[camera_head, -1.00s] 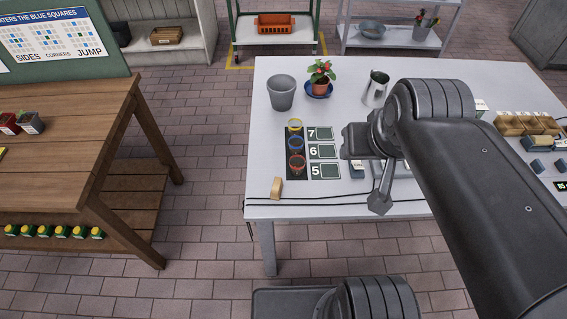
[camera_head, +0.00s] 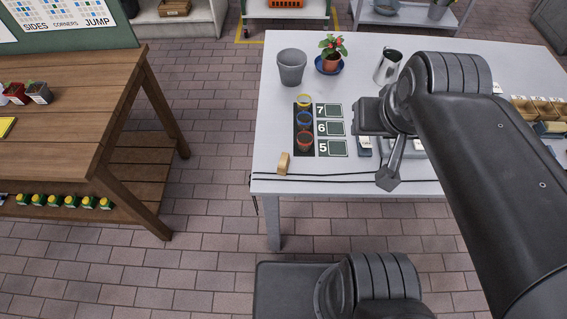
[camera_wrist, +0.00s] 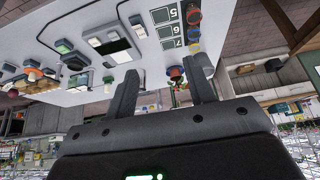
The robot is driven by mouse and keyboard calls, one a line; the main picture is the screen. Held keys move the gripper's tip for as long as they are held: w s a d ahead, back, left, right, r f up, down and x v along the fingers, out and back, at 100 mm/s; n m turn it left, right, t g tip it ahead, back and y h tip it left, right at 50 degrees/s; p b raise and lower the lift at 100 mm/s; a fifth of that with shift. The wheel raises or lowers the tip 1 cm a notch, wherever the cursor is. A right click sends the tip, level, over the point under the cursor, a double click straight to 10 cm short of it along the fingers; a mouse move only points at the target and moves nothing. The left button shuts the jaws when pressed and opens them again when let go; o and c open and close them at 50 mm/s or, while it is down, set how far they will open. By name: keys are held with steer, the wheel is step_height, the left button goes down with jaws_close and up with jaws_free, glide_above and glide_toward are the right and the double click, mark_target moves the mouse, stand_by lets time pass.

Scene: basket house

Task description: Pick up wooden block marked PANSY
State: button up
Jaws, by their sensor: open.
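A small wooden block (camera_head: 283,163) stands near the front left corner of the white table (camera_head: 272,110). No marking can be read on it, so I cannot tell whether it says PANSY. My gripper shows in the wrist view (camera_wrist: 163,88), its two dark fingers apart with nothing between them. In the head view my arm reaches over the table, to the right of the block and apart from it. The wrist view shows the tabletop upside down, and I cannot make out the block there.
A dark strip (camera_head: 295,149) with coloured-rimmed pots and numbered cards lies behind the block. A grey bucket (camera_head: 291,68), a potted plant (camera_head: 333,58) and a metal jug (camera_head: 388,66) stand farther back. Black cables (camera_head: 330,181) run along the front edge. A wooden bench (camera_head: 75,115) stands left.

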steer(key=m+g, duration=0.3)
steer(key=g, duration=0.3)
glide_above(283, 160)
step_height(283, 160, down, 18)
step_height(283, 160, down, 10)
steer(key=shift+f, duration=0.15)
steer(key=c, duration=1.1)
